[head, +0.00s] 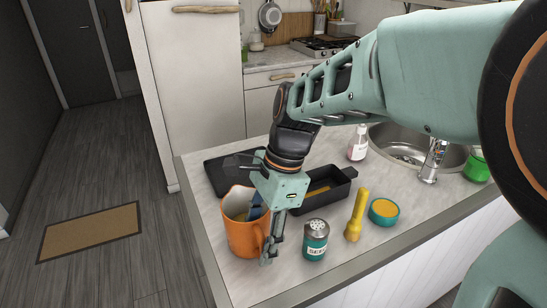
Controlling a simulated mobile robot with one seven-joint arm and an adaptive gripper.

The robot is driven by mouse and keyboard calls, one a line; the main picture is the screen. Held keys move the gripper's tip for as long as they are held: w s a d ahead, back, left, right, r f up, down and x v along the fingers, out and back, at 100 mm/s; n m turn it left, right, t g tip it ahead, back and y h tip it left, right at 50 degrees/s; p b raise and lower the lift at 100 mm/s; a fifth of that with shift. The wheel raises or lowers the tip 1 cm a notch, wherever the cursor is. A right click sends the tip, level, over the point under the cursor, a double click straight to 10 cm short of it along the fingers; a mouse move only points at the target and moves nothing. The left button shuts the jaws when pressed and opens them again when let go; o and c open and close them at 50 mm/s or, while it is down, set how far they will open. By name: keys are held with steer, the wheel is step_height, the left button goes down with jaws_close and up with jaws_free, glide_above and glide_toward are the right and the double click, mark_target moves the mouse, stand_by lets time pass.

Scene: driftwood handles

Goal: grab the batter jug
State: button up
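An orange jug (239,238) stands upright on the near left part of the counter, its open rim facing up. I take it to be the batter jug. My gripper (264,235) points down at the jug's right side. One grey finger reaches down outside the jug, by its right side where the handle seems to be. A dark blue part shows at the rim, perhaps the other finger or something in the jug. The fingers hide part of the jug's right side, and I cannot tell whether they press on it.
A shaker (315,240) stands close to my gripper's right. Beyond are a yellow flashlight-shaped object (356,216), a teal bowl (383,211), a black pan (325,190) and a dark flat tray (217,173). A bottle (358,143) stands by the sink (395,152). The counter's front edge is near.

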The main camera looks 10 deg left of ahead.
jaws_close()
steer(key=shift+r, duration=0.2)
stand_by(0.4)
